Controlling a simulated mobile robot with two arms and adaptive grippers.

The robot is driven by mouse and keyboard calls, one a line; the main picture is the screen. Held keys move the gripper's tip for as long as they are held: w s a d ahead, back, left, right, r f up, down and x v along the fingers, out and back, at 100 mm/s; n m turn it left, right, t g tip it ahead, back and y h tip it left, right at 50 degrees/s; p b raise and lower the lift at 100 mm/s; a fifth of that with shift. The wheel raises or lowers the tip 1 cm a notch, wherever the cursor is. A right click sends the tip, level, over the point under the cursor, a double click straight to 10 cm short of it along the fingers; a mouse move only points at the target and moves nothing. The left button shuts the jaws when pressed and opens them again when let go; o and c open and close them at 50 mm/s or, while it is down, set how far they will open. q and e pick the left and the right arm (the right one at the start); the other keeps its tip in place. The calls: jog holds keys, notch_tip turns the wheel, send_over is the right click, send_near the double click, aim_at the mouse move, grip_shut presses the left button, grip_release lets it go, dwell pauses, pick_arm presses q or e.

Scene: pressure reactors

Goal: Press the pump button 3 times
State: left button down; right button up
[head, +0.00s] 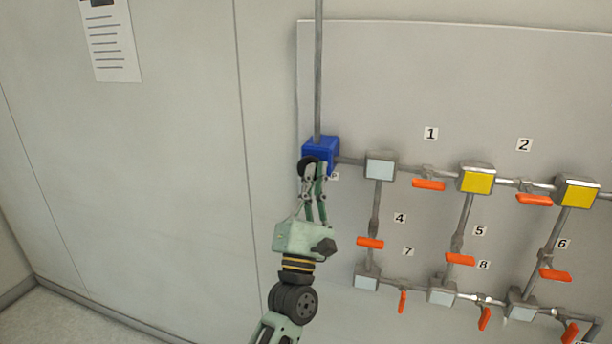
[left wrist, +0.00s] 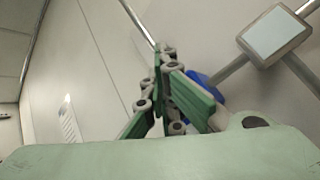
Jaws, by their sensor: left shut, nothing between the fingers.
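The blue pump box (head: 321,150) is mounted on the wall panel, at the foot of a vertical pipe. My left gripper (head: 313,170) is shut and empty, with its fingertips in front of the lower part of the blue box. The button is hidden behind the fingers, and I cannot tell whether they touch it. In the left wrist view the closed fingers (left wrist: 166,60) point toward the wall, and part of the blue box (left wrist: 205,84) shows behind them. My right gripper is not in view.
Right of the box, pipes link a pale box (head: 381,166), yellow boxes (head: 477,179) and several orange valve handles (head: 428,184), with number labels. A paper sheet (head: 108,40) hangs on the left wall. The space left of my arm is clear.

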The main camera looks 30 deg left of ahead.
pick_arm(q)
jog(key=shift+w+a, duration=0.15)
jog(key=shift+w, duration=0.3)
dwell(0.3)
dwell(0.3)
jog(key=s, duration=0.4)
jog(key=shift+d+f, duration=0.15)
jog(key=shift+d, duration=0.25)
dwell(0.3)
jog(key=shift+s+d+p, duration=0.1)
jog(key=shift+s+d, duration=0.1)
jog(key=shift+s, duration=0.6)
jog(key=shift+s+d+p, duration=0.1)
jog(key=shift+s+d, duration=0.1)
jog(key=shift+s, duration=0.65)
jog(key=shift+s+d+p, duration=0.1)
jog(key=shift+s+d, duration=0.1)
jog(key=shift+s, duration=0.6)
